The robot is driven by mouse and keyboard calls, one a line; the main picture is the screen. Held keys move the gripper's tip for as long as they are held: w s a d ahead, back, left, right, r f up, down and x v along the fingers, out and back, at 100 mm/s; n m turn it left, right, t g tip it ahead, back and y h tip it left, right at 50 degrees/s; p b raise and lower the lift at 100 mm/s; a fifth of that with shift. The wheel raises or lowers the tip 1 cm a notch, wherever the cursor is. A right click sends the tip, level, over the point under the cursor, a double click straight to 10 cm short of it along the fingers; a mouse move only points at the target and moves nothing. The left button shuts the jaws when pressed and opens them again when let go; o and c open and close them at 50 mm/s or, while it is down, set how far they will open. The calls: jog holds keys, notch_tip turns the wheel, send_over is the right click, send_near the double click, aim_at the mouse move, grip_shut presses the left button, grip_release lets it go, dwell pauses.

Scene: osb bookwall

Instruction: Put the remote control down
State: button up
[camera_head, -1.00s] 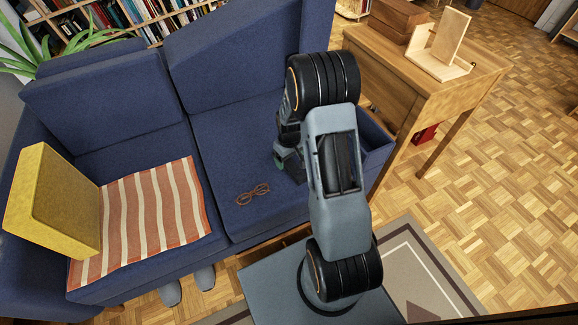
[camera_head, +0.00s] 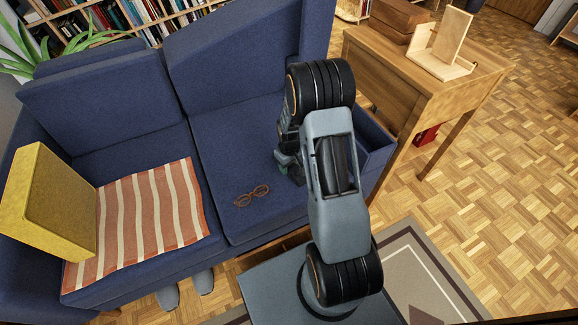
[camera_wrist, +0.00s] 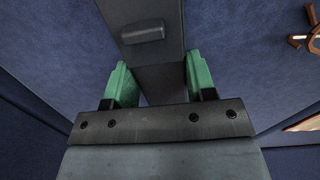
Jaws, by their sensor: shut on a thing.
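The remote control (camera_wrist: 155,50) is a dark grey slab with a raised bar on it. It shows in the wrist view at the top centre, reaching down between the green fingertips. My gripper (camera_wrist: 160,82) is shut on it, above the blue seat. In the head view my gripper (camera_head: 284,160) is low over the right seat cushion of the sofa (camera_head: 225,135), near its right armrest. My arm hides most of it there, and the remote cannot be made out. Whether the remote touches the cushion I cannot tell.
Brown glasses (camera_head: 252,195) lie on the right cushion, left of my gripper. A striped orange cloth (camera_head: 150,215) and a yellow cushion (camera_head: 45,205) are on the left seat. A wooden desk (camera_head: 430,75) stands right of the sofa. The cushion behind the glasses is clear.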

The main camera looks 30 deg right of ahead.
jog(key=shift+c, duration=1)
